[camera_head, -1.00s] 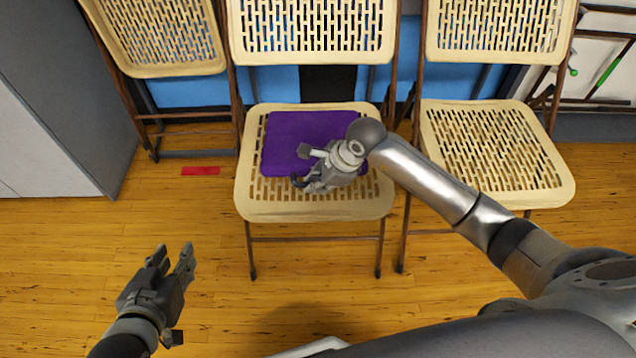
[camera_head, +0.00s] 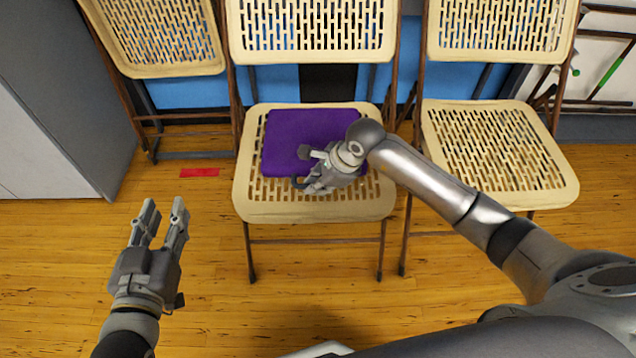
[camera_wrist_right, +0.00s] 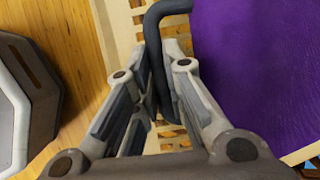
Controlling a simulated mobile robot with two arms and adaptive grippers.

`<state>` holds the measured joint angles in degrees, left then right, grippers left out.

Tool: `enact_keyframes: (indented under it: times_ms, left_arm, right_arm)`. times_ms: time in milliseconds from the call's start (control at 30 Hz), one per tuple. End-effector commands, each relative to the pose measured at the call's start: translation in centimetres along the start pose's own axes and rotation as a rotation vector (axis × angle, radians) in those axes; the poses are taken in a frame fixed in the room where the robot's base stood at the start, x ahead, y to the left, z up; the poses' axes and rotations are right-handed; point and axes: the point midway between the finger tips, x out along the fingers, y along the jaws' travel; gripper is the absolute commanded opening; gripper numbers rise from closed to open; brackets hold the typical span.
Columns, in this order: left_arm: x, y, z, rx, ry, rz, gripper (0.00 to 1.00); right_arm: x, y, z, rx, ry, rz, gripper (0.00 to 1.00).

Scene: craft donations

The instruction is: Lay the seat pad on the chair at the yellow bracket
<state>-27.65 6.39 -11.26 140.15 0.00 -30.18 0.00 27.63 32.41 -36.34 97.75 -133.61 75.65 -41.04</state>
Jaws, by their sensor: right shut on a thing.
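The purple seat pad (camera_head: 290,138) lies on the seat of the middle chair (camera_head: 262,207), towards its back edge. My right gripper (camera_head: 310,182) is at the pad's front edge, just above the seat. In the right wrist view the purple pad (camera_wrist_right: 262,60) fills the right side, and the fingers are shut on its dark loop handle (camera_wrist_right: 154,50). My left gripper (camera_head: 163,212) is open and empty above the floor, left of the middle chair. I cannot make out a yellow bracket.
A chair with a bare seat (camera_head: 490,150) stands to the right. Another chair (camera_head: 165,38) is at the left, beside a grey cabinet (camera_head: 60,80). A red strip (camera_head: 199,172) lies on the floor. The wooden floor in front is clear.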

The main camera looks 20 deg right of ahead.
Motion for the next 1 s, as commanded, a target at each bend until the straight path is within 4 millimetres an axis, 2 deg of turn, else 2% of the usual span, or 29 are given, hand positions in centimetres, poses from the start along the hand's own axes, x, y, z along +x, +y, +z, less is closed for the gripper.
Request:
enact_keyframes:
  times_ms: [33,67,233,533,667,1000]
  left_arm:
    - [0.0,0.0,0.0,0.000,0.000,0.000,0.34]
    - [0.0,0.0,0.0,0.000,-0.001,0.000,0.34]
    - [0.0,0.0,0.0,0.000,-0.001,0.000,0.34]
    - [0.0,0.0,0.0,0.000,-0.002,0.000,0.34]
    - [0.0,0.0,0.0,0.000,-0.002,0.000,0.34]
    - [0.0,0.0,0.0,0.000,-0.002,0.000,0.34]
  right_arm:
    - [0.0,0.0,0.0,0.000,0.000,-0.001,0.00]
    - [0.0,0.0,0.0,0.000,0.000,-0.001,0.14]
    - [0.0,0.0,0.0,0.000,0.000,-0.001,0.36]
    - [-0.1,0.0,0.0,0.000,0.001,0.001,0.37]
    - [-1.1,-0.1,0.0,-0.002,0.001,-0.002,0.37]
    - [-8.0,-0.1,0.0,-0.002,0.001,-0.005,0.37]
